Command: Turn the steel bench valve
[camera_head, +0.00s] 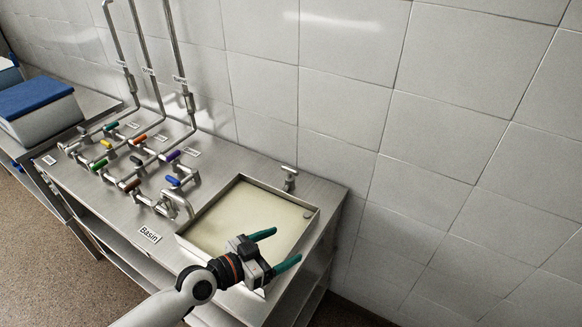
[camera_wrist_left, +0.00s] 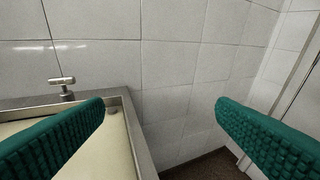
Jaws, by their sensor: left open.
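A small steel valve with a T-shaped handle (camera_head: 290,172) stands upright on the steel bench, behind the basin (camera_head: 192,240) and near the wall. It also shows at the left of the left wrist view (camera_wrist_left: 64,84), beyond the left finger. My left gripper (camera_head: 287,246) is open with green ribbed fingers. It is over the front right part of the basin, apart from the valve and nearer the camera. Nothing is between the fingers in the left wrist view (camera_wrist_left: 160,102). My right gripper is not in view.
Steel pipes with several coloured valve handles, such as a blue one (camera_head: 173,181) and a purple one (camera_head: 173,155), stand left of the basin. A "Basin" label (camera_head: 149,234) lies in front. A blue-lidded box (camera_head: 38,97) is at far left. The tiled wall (camera_head: 330,90) closes the back.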

